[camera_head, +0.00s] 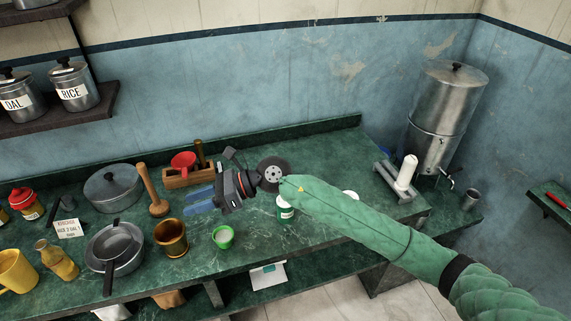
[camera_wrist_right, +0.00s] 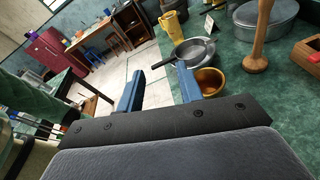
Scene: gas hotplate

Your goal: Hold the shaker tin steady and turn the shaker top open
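A small white tin with a green label (camera_head: 285,208) stands upright on the green counter. It looks like the shaker tin, but its top is too small to read as open or closed. My right forearm passes just to the right of it. My right gripper (camera_head: 192,201) is left of the tin, above the counter and apart from it. Its blue fingers are spread with nothing between them; in the right wrist view the gripper (camera_wrist_right: 161,70) is also open. My left gripper is in neither view.
A brass mortar (camera_head: 171,238) and a green cup (camera_head: 222,237) stand close to the right gripper. A wooden pestle (camera_head: 152,190), a pan (camera_head: 114,248) and a lidded pot (camera_head: 113,186) are further left. A steel water dispenser (camera_head: 442,120) stands at right.

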